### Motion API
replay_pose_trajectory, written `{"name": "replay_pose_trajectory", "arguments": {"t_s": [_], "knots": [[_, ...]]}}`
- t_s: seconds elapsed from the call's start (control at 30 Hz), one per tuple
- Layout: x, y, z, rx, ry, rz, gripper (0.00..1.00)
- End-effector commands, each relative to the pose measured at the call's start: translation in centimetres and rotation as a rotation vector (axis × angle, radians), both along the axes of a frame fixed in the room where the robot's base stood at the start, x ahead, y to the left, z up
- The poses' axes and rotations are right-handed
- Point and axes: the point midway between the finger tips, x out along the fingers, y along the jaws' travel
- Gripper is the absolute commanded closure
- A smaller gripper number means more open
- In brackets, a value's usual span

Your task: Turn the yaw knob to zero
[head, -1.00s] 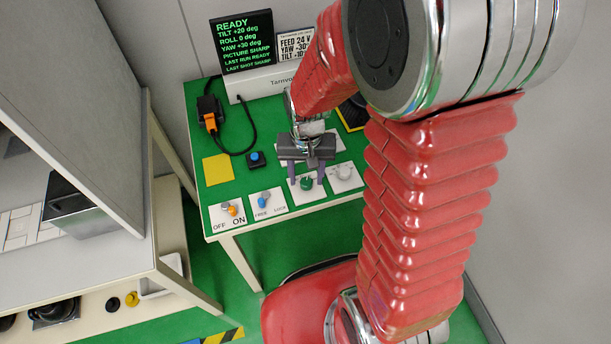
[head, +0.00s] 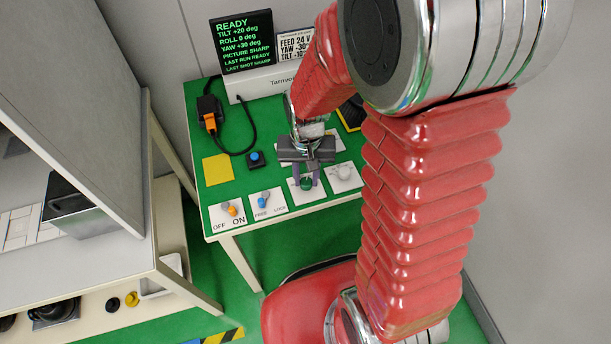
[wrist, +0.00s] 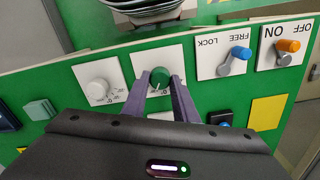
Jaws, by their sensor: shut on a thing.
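A green knob (head: 306,185) sits on a white plate near the front of the green table. In the wrist view the green knob (wrist: 159,74) is between the two purple fingers, and a small 0 shows below it. My gripper (head: 307,180) is shut on this knob; it also shows in the wrist view (wrist: 158,83). A white knob (head: 344,172) is on the plate to the right; it shows at left in the wrist view (wrist: 98,90). The plates' knob names are not legible. The screen (head: 242,42) reads TILT +20, ROLL 0, YAW +30 deg.
The FREE/LOCK lever (head: 263,201) and OFF/ON lever (head: 232,210) stand left of the green knob. A blue button (head: 254,158), a yellow pad (head: 217,169) and an orange-and-black plug (head: 210,121) lie further left. A card (head: 295,44) stands beside the screen.

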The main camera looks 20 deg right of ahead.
Motion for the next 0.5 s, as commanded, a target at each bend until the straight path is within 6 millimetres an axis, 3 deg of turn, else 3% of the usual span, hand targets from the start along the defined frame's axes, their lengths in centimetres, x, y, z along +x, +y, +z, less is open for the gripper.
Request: {"name": "replay_pose_trajectory", "arguments": {"t_s": [0.5], "knots": [[0.02,0.05,0.03,0.000,0.000,0.117,0.96]]}}
